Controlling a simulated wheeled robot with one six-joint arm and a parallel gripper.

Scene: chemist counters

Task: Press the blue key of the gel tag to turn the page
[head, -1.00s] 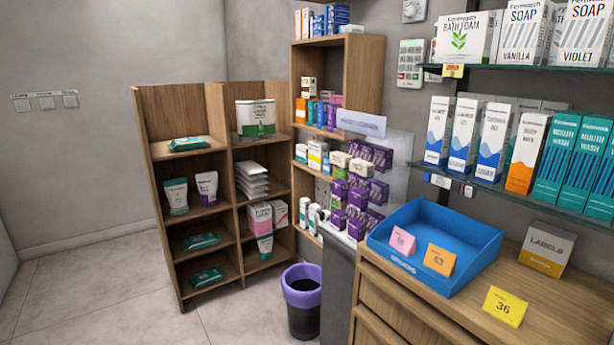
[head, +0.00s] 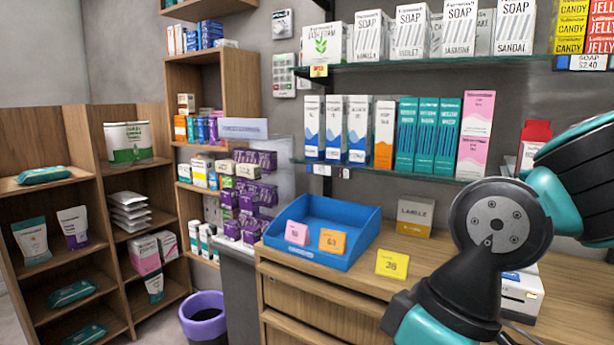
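On the front edge of the lower glass shelf, below the white-and-blue boxes, hangs a small pale tag (head: 318,170). Just right of it is another small tag with a bluish part (head: 346,173). Both are too small to read, so I cannot tell which is the gel tag or make out a blue key. My gripper is out of view. Only links of my arm show, at the lower right in the head view, in front of the counter and the right end of the shelves.
A blue tray (head: 345,225) with pink and orange cards stands on the wooden counter (head: 310,290). A yellow card (head: 392,264) and a labels box (head: 414,217) are beside it. A purple-rimmed bin (head: 203,305) stands on the floor at left.

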